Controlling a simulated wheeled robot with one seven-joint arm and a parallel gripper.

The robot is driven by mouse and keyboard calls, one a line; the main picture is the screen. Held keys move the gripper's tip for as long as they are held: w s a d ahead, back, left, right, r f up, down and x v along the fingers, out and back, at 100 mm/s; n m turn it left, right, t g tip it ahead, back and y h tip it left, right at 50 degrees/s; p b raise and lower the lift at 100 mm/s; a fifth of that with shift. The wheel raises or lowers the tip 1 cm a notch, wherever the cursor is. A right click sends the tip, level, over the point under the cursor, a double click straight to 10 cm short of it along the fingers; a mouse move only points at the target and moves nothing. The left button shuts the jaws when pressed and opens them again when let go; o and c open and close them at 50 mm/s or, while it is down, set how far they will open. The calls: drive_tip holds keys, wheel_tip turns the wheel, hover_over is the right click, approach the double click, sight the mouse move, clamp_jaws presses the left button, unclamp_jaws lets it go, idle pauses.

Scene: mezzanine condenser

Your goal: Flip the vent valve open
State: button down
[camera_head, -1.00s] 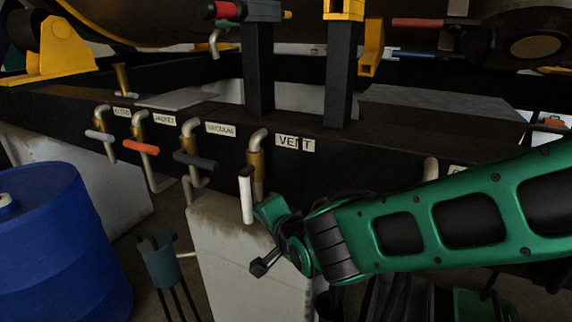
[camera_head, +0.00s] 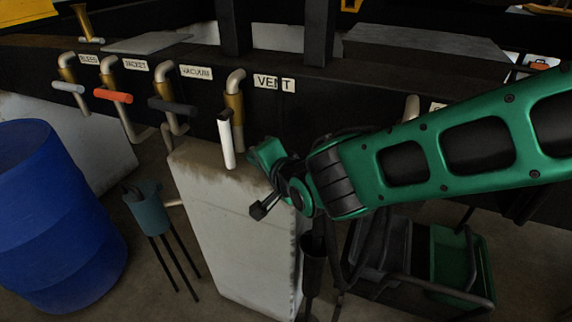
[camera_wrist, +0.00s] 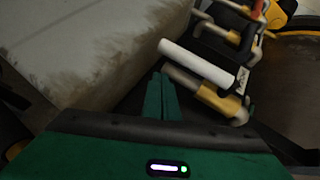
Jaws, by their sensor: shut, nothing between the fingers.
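The vent valve (camera_head: 235,105) is a brass body on a bent pale pipe, beside the VENT label (camera_head: 274,83). Its white handle (camera_head: 226,140) hangs down, slightly tilted. In the wrist view the white handle (camera_wrist: 198,62) lies just beyond and right of my fingertips, with the brass valve body (camera_wrist: 222,102) at their right. My gripper (camera_head: 258,154) is green and stands right of the handle, near its lower part. In the wrist view its fingers (camera_wrist: 160,92) are together and empty. I see a small gap to the handle; contact is not visible.
Left along the dark beam are the vacuum valve with a black handle (camera_head: 172,106), the jacket valve with a red handle (camera_head: 113,95) and the bleed valve with a grey handle (camera_head: 68,87). A pale block (camera_head: 235,220) stands below. A blue drum (camera_head: 55,220) is at left.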

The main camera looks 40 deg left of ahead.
drive_tip(key=s+d, duration=0.3)
drive_tip(key=d, duration=0.7)
drive_tip(key=shift+d, duration=0.1)
drive_tip(key=shift+s, duration=0.15)
